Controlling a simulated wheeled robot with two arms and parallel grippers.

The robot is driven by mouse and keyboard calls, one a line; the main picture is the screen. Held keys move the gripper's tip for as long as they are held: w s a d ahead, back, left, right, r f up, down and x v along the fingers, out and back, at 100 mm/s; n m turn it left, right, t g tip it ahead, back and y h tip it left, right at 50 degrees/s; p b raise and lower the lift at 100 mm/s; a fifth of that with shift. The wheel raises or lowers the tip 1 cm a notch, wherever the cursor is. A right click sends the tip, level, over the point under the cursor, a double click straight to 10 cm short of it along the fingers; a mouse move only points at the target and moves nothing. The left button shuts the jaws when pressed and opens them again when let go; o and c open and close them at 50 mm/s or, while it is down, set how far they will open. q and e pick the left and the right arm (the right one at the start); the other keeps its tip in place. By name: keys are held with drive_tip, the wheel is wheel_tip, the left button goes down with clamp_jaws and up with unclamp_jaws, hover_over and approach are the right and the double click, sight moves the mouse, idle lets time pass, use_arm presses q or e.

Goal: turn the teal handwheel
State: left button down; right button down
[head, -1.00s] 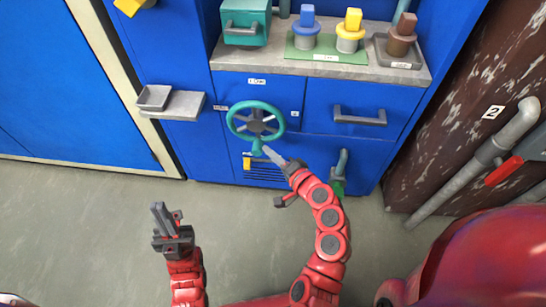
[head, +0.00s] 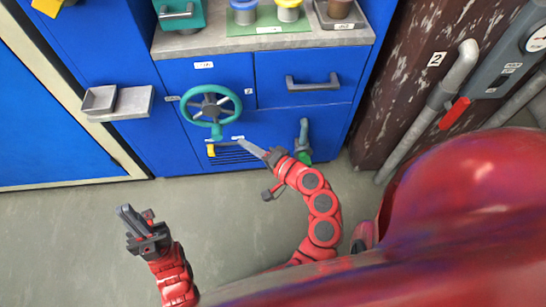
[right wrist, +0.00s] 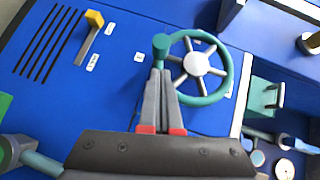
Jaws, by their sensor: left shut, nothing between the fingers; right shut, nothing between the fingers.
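The teal handwheel (head: 211,104) is on the front of the blue cabinet. It has a round teal rim, grey spokes and a teal knob (head: 216,131) at its lower edge in the head view. It also shows in the right wrist view (right wrist: 226,84), with the knob (right wrist: 161,45) just beyond the fingertips. My right gripper (head: 244,143) is shut and empty, its tips close to the knob; whether they touch it I cannot tell. In the right wrist view the fingers (right wrist: 158,78) lie together, pointing at the knob. My left gripper (head: 123,209) is shut and empty, low over the floor, away from the cabinet.
A yellow-ended lever (head: 211,150) and dark vent slots sit below the wheel. A drawer handle (head: 314,82) is to its right. A grey shelf with a small tray (head: 99,99) juts out at left. A red-handled pipe (head: 455,113) stands at right. The floor (head: 70,235) is clear.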

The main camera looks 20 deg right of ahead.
drive_tip(key=p+v, duration=0.2)
drive_tip(key=v, duration=0.9)
drive_tip(key=shift+w, duration=0.1)
